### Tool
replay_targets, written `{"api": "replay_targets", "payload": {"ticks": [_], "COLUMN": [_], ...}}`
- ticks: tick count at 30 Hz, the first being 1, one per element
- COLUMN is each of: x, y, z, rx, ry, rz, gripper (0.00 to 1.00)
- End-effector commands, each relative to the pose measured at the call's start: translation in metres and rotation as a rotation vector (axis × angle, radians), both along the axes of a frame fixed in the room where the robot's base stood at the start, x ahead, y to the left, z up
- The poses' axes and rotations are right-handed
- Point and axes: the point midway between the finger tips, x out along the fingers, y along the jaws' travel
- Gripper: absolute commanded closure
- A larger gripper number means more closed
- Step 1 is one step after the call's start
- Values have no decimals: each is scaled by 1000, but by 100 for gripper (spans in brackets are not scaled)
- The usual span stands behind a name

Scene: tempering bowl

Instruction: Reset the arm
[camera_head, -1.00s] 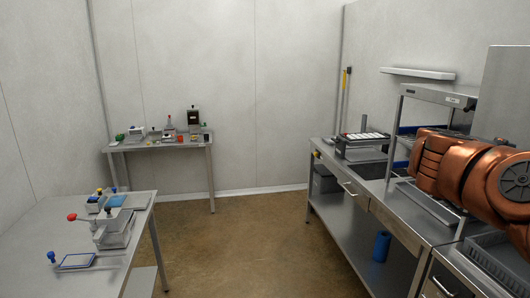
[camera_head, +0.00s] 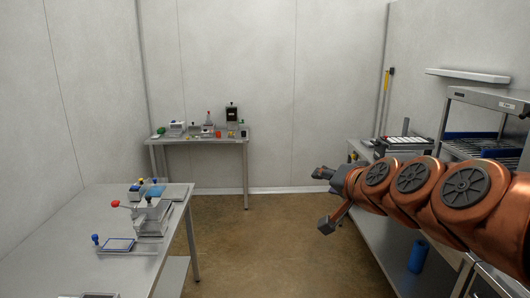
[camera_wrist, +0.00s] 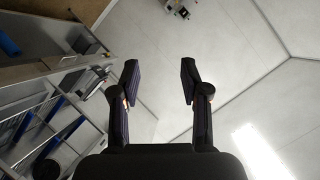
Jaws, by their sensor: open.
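My gripper (camera_head: 322,200) is at the end of my copper-coloured arm, which reaches in from the right edge of the head view. It hangs over open floor between the left table and the right-hand bench. In the wrist view my gripper (camera_wrist: 160,84) shows two dark fingers spread wide apart. Nothing is between the fingers. Pale wall panels fill the space beyond them.
A steel table (camera_head: 75,225) with small devices stands at left. A smaller table (camera_head: 200,140) with several items stands at the back wall. A steel bench with a rack (camera_head: 490,100) runs along the right; a blue cylinder (camera_head: 418,256) is on its lower shelf. The middle floor (camera_head: 260,240) is clear.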

Motion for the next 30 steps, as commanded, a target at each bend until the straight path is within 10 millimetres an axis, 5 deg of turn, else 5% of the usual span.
{"api": "replay_targets", "payload": {"ticks": [7,15,21,25,30], "x": [-100,-234,-323,-354,-365], "y": [37,14,-20,-33,-38], "z": [-107,-198,-229,-234,-235], "rx": [-220,-425,-520,-548,-559], "ry": [348,773,1054,1153,1189], "rz": [260,440,505,520,525], "gripper": [54,54,54,54,54]}}
